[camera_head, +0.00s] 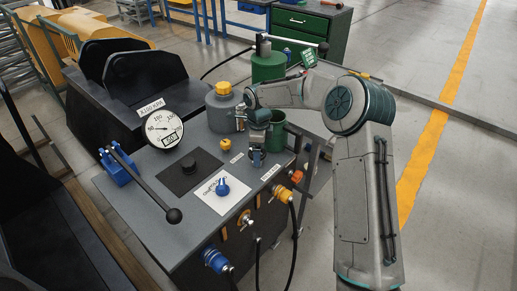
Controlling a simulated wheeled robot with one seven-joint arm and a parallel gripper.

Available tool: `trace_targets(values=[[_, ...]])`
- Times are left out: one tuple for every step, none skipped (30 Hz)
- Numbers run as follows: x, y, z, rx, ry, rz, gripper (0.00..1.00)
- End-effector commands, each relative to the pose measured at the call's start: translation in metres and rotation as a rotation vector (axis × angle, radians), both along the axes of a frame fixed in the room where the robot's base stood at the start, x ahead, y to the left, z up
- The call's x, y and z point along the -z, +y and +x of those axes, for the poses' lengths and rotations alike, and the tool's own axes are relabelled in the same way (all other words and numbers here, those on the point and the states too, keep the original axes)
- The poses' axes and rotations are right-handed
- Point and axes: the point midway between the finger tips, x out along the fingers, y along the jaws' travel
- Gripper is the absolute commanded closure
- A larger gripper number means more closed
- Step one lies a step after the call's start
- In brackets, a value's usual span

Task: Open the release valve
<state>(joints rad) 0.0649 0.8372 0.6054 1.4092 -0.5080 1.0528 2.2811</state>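The release valve cannot be told for sure, since the small labels are unreadable. Several knobs sit on the grey console top (150,221): a blue knob (222,188) on a white plate (211,202), a black knob (188,166) on a dark plate (180,179), and a small yellow knob (226,145). My gripper (257,160) points down over the console's right part, right of the yellow knob and upper right of the blue knob. It appears apart from both. Its fingers are too small to show whether they are open.
A dial gauge (164,129) and a black-handled lever (147,186) on a blue mount stand at left. A grey canister (222,106) and green container (276,136) stand close to my gripper. Blue (216,261), yellow and orange couplers with hoses line the console's front. Open floor lies right.

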Motion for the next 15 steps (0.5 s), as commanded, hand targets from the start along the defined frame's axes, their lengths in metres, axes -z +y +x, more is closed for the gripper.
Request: trace_targets(values=[[0.0, 0.0001, 0.0, 0.0, 0.0, 0.0, 0.19], [0.0, 0.0001, 0.0, 0.0, 0.0, 0.0, 0.19], [-0.0001, 0.0001, 0.0, 0.0, 0.0, 0.0, 0.19], [-0.0001, 0.0001, 0.0, 0.0, 0.0, 0.0, 0.28], [-0.0001, 0.0001, 0.0, 0.0, 0.0, 0.0, 0.36], [-0.0002, 0.0001, 0.0, 0.0, 0.0, 0.0, 0.47], [-0.0002, 0.0001, -0.0001, 0.0, 0.0, 0.0, 0.55], [-0.0002, 0.0001, -0.0001, 0.0, 0.0, 0.0, 0.64], [-0.0003, 0.0002, -0.0001, 0.0, 0.0, 0.0, 0.64], [-0.0003, 0.0002, -0.0001, 0.0, 0.0, 0.0, 0.64], [-0.0003, 0.0002, -0.0002, 0.0, 0.0, 0.0, 0.64], [-0.0003, 0.0002, -0.0002, -0.001, 0.0, 0.0, 0.64], [-0.0004, 0.0003, -0.0002, -0.002, 0.0, 0.0, 0.64], [-0.0004, 0.0003, -0.0002, -0.004, 0.0, 0.0, 0.64], [-0.0004, 0.0003, -0.0002, -0.008, 0.0, 0.0, 0.64]])
